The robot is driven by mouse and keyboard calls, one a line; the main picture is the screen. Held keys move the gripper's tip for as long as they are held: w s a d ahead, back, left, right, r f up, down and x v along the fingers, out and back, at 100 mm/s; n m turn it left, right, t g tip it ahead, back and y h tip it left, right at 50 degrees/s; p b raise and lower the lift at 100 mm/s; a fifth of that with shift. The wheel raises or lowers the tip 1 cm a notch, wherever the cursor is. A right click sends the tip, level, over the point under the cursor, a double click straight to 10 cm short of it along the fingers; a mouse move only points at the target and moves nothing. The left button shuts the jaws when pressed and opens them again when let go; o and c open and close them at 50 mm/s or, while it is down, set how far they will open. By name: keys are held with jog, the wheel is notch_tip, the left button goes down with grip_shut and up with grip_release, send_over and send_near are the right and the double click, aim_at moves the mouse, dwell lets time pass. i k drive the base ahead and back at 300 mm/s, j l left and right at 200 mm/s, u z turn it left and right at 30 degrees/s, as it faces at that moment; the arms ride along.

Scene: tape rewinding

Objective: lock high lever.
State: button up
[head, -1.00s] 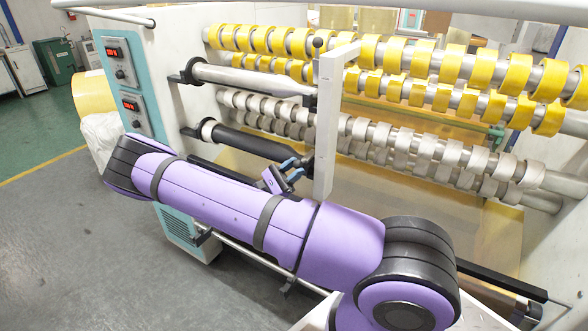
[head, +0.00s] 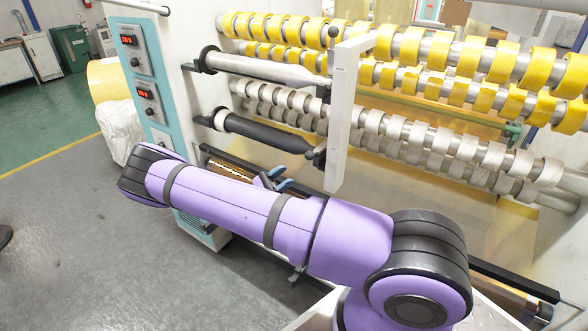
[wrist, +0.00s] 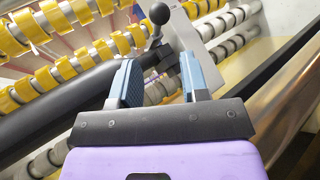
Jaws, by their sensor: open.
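In the head view, the high lever (head: 333,42) is a dark rod with a ball knob, standing upright beside the white upright plate (head: 346,115), above the upper roller's end. A lower dark fitting (head: 317,156) sits at the black roller's end, by the same plate. My gripper (head: 272,183) shows partly behind my purple arm, below the black roller. In the wrist view, my gripper (wrist: 160,75) has its two blue fingers apart with nothing held. A black ball knob on a short stem (wrist: 158,16) lies beyond and above the gap; which lever it belongs to is unclear.
The grey upper roller (head: 262,66) and black lower roller (head: 260,132) extend from the machine's side panel. Bars with yellow tape rolls (head: 465,70) and pale rings (head: 430,140) run behind the plate. Floor (head: 80,235) is clear at left.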

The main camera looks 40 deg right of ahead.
aim_at(333, 31)
jog(key=k+j, duration=0.2)
jog(key=k, duration=0.3)
jog(key=k+j, duration=0.15)
jog(key=k, duration=0.3)
